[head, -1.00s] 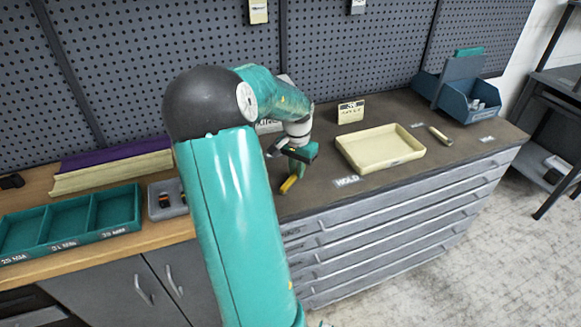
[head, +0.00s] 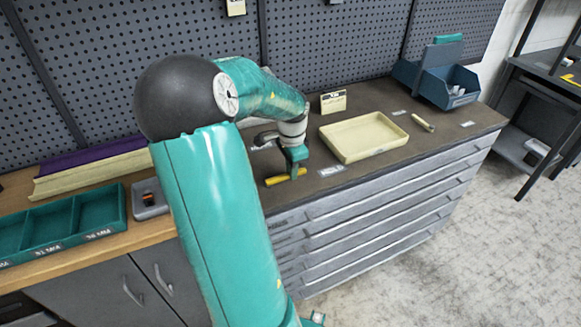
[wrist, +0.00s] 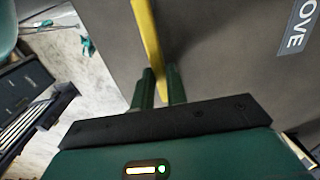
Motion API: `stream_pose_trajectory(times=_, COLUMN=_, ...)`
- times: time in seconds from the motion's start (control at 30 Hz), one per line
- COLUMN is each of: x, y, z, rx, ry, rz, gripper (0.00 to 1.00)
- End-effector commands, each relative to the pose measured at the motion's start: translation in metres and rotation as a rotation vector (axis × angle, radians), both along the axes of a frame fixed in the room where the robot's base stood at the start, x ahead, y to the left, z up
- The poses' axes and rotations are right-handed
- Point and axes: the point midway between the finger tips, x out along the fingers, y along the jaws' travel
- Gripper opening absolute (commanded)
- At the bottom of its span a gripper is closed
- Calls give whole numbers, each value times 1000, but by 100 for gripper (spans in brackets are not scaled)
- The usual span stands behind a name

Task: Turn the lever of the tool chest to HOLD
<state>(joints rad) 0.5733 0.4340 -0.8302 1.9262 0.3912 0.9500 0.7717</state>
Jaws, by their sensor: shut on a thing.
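The tool chest (head: 390,187) stands in the middle right of the head view, with a dark top and grey drawers. Its yellow lever (head: 286,178) lies near the top's left front edge. A HOLD label (head: 331,170) sits just right of the lever. My gripper (head: 299,170) is shut on the lever near its right end. In the wrist view the yellow lever (wrist: 148,40) runs down between the two green fingers (wrist: 157,88), and a label reading OVE (wrist: 298,27), partly cut off, is at the upper right. The lever's pivot is not clear.
A cream tray (head: 362,138) sits on the chest top right of my gripper, with a small sign (head: 333,102) behind it. A blue bin (head: 437,83) stands at the far right. Green compartment trays (head: 62,222) lie on the wooden bench at left.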

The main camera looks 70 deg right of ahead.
Motion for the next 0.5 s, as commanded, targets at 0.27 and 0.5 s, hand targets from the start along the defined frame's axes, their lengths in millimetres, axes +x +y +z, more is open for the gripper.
stream_pose_trajectory(times=0.27, x=-2, y=0, z=1, rx=-2, ry=-1, rz=-13, gripper=0)
stream_pose_trajectory(times=0.5, x=-2, y=0, z=1, rx=-1, ry=-1, rz=-13, gripper=32)
